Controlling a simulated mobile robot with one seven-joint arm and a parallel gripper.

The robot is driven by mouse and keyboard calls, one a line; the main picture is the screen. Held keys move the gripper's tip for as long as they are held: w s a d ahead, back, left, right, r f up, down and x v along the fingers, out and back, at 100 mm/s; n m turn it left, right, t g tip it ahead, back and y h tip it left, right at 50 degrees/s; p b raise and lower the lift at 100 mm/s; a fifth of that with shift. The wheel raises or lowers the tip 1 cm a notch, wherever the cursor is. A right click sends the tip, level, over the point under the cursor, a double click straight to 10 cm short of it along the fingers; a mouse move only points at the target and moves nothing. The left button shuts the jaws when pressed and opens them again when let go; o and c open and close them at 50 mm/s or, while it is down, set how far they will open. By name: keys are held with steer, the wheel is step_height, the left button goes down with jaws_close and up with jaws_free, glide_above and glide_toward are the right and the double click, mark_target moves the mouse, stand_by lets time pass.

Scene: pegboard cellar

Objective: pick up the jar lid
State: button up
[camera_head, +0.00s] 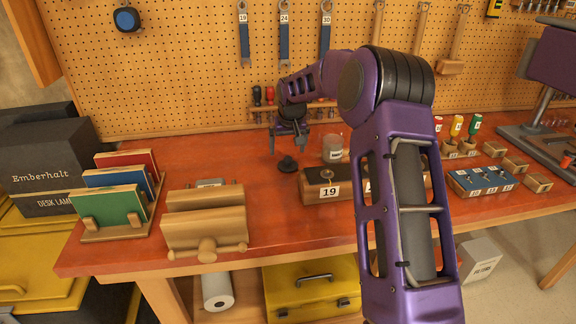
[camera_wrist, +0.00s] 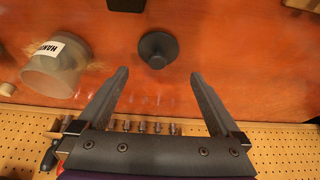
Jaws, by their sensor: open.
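The jar lid (camera_head: 287,165) is a small dark disc with a raised knob, lying on the red-orange bench top. In the wrist view the jar lid (camera_wrist: 158,49) lies beyond the fingertips, roughly centred between them and apart from both. My gripper (camera_head: 288,148) is above and slightly behind the lid in the head view. Its two dark fingers (camera_wrist: 160,74) are spread wide with nothing between them. A clear jar (camera_head: 333,149) with a label stands right of the lid; the labelled jar also shows at left in the wrist view (camera_wrist: 57,66).
A wooden block marked 19 (camera_head: 322,190) sits close in front of the jar. A wooden vise (camera_head: 205,222) and a rack of coloured boards (camera_head: 118,200) stand to the left. The pegboard (camera_head: 190,70) rises behind. Bare bench surrounds the lid's left side.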

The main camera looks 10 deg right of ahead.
mark_target(288, 158)
steer(key=x, duration=0.5)
steer(key=shift+d+f, duration=0.2)
steer(key=shift+f, duration=0.15)
steer(key=c, duration=1.2)
steer(key=shift+r, duration=0.1)
